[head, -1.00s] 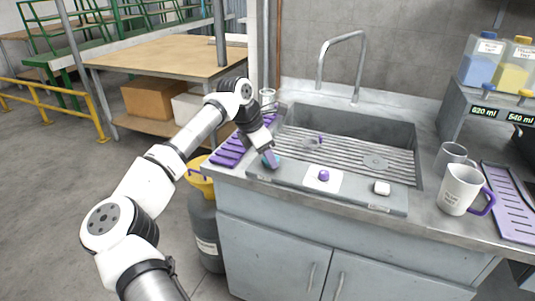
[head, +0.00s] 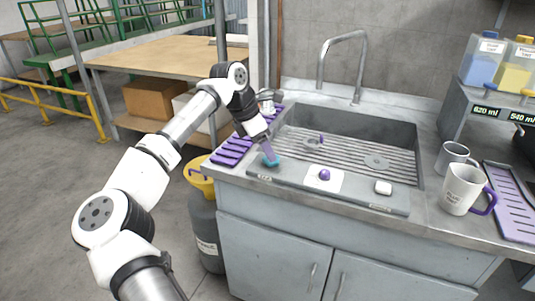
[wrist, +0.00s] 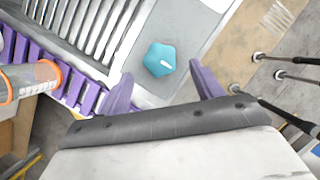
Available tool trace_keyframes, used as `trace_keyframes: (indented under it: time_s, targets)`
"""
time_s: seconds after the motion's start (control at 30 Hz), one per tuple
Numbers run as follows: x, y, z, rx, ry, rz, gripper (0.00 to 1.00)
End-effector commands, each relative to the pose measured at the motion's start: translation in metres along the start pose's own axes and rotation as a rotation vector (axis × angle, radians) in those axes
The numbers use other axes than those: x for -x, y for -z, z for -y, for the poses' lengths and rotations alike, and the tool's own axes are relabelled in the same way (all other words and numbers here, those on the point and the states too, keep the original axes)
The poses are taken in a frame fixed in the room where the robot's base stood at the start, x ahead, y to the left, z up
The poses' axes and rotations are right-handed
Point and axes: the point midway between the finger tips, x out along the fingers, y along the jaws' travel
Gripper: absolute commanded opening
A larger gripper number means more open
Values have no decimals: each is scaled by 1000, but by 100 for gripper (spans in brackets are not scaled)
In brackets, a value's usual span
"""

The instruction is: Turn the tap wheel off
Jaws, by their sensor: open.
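The tap wheel is a teal, lobed knob (head: 272,161) with a white mark on top, on the left end of the sink's front panel. In the wrist view the tap wheel (wrist: 159,59) sits between and just beyond the two purple fingertips, with gaps on both sides. My gripper (head: 267,150) is open and empty, tilted down just above and behind the wheel. The wrist view shows both fingers of my gripper (wrist: 161,72) spread apart. The arched metal tap (head: 343,45) stands behind the sink. Its spout end is too small to show whether water runs.
A purple rack (head: 232,150) lies left of the basin. A white mug (head: 463,190) and a grey mug (head: 452,157) stand on the right counter.

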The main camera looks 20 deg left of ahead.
Motion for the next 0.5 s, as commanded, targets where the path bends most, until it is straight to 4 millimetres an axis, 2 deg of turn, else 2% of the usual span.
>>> trace_keyframes:
  time_s: [0.1, 0.3, 0.5]
  targets:
    - [28, 1, -1, 1, -4, 0, 66]
    - [72, 0, 0, 0, -2, 0, 66]
    - [98, 0, 0, -1, -1, 0, 66]
